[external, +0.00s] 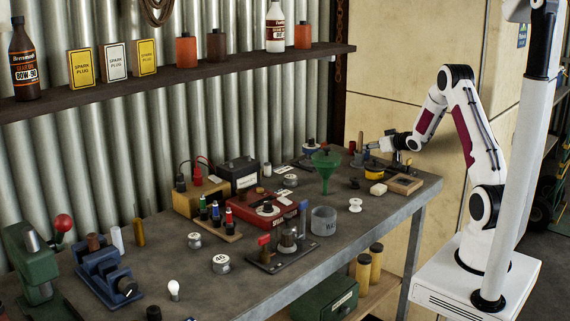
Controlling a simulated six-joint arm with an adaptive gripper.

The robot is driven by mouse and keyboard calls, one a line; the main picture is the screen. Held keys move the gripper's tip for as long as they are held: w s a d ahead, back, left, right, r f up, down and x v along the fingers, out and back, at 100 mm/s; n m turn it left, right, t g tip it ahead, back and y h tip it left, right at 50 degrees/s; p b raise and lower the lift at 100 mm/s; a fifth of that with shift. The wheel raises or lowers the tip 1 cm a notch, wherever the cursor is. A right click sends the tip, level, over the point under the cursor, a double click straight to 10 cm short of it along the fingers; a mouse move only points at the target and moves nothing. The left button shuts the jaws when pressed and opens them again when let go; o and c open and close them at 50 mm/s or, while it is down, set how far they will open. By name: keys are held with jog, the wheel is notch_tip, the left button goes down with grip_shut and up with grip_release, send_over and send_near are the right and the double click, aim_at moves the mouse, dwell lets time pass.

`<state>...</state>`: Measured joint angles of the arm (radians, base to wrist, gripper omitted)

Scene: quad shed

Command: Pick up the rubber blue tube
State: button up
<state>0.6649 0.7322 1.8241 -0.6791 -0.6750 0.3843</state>
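A small wooden stand (219,231) on the middle of the bench holds several short upright pieces in different colours. One of them looks blue (216,213) and may be the blue tube; it is too small to tell whether it is rubber. My gripper (385,145) is at the far right end of the bench, above a small group of parts and well away from the stand. It is small and seen from the side, so its finger opening is unclear. I see nothing clearly held in it.
A black battery (240,172) is behind the stand. A blue vise (107,274) is at the front left. The shelf (190,79) runs above the bench.

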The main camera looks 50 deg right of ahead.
dwell(0.4)
jog(key=c, duration=0.7)
notch_tip(320, 180, up, 10)
dwell(0.5)
